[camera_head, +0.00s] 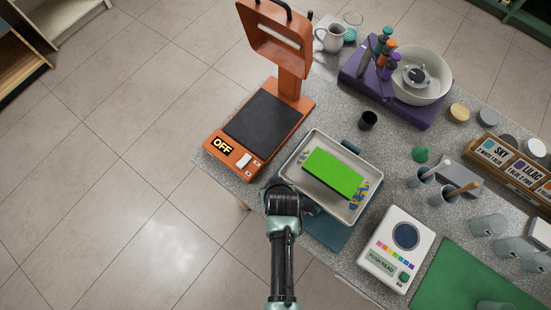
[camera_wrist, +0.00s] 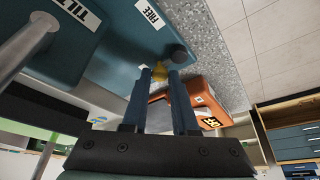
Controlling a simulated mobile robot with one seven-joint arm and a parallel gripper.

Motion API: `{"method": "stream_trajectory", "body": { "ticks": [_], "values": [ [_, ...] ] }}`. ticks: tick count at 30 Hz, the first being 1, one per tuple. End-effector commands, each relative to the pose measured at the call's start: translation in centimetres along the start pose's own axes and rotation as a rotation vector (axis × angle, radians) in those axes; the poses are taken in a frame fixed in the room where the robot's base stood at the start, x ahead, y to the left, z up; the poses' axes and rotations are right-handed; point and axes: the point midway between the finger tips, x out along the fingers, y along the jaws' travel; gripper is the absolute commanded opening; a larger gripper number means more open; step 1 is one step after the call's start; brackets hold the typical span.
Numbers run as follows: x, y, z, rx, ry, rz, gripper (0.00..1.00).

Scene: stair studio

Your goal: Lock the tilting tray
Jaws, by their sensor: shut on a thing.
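The pale tilting tray (camera_head: 290,171) stands on a teal base (camera_head: 328,231) at the table's front edge and holds a bright green block (camera_head: 334,175). In the wrist view the teal base (camera_wrist: 120,55) carries a "TILT" label (camera_wrist: 80,10) and a "FREE" label (camera_wrist: 150,12), with a dark round knob (camera_wrist: 178,55) at its corner. My gripper (camera_wrist: 160,80) has its blue fingertips closed on a small yellow piece (camera_wrist: 158,72) beside that knob. In the head view my arm reaches the tray's near left corner and hides the fingers.
An orange scale (camera_head: 265,115) marked OFF stands left of the tray. A white colour reader (camera_head: 396,250) is at the right, near a green mat (camera_head: 470,280). A black cup (camera_head: 368,120) and a purple rack (camera_head: 370,85) are behind. Open floor lies left.

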Motion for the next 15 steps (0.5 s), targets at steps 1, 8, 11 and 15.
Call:
{"method": "stream_trajectory", "body": {
  "ticks": [1,8,11,15],
  "values": [
    [0.01,-0.03,0.03,-0.002,-0.001,0.0,0.0],
    [0.01,-0.03,0.03,-0.001,-0.001,0.0,0.57],
    [0.0,0.0,0.01,0.0,0.0,0.001,0.57],
    [-0.01,0.04,0.0,0.003,0.0,0.003,0.57]
  ]
}}
